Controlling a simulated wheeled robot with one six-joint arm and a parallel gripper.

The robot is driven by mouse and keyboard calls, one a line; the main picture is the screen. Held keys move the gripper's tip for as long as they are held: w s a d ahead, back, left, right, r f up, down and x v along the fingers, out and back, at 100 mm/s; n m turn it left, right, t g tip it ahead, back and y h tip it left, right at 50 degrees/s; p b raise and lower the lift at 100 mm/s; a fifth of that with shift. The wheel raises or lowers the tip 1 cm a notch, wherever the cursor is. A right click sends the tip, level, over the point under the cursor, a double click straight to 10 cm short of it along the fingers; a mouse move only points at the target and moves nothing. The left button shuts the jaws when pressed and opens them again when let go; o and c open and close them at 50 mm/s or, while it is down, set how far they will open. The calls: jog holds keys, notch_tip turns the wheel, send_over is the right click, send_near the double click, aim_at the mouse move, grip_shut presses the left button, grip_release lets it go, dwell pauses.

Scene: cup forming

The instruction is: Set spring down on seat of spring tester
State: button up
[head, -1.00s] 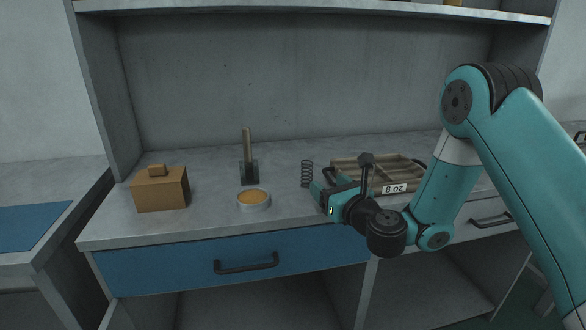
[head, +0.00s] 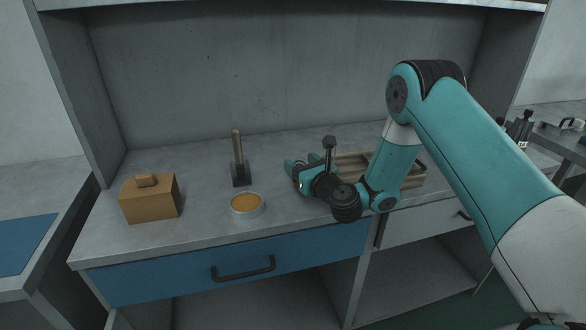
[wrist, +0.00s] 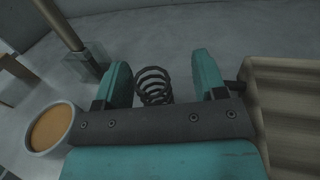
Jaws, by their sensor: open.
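The dark coil spring (wrist: 153,86) stands on the grey bench top in the wrist view, between the two teal fingers of my gripper (wrist: 161,72). Clear gaps show between the spring and both fingers. In the head view my gripper (head: 292,168) is low over the bench, left of a wooden tray, and I cannot make out the spring there. My gripper is open and holds nothing. I cannot identify a spring tester or its seat for sure in either view.
The slatted wooden tray (head: 413,180) is close on the right. A round dish with orange contents (head: 247,206), a wooden-handled tool with a grey block (head: 240,172) and a brown box (head: 150,200) stand left. Dark fixtures (head: 519,128) are far right. Bench beside the dish is clear.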

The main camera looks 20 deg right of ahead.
aim_at(300, 162)
jog(key=shift+a, duration=0.25)
jog(key=shift+c, duration=1.1)
jog(key=shift+a, duration=0.1)
jog(key=c, duration=0.8)
jog(key=shift+c, duration=0.2)
jog(key=shift+r, duration=0.1)
notch_tip(300, 162, up, 20)
jog(key=p, duration=1.2)
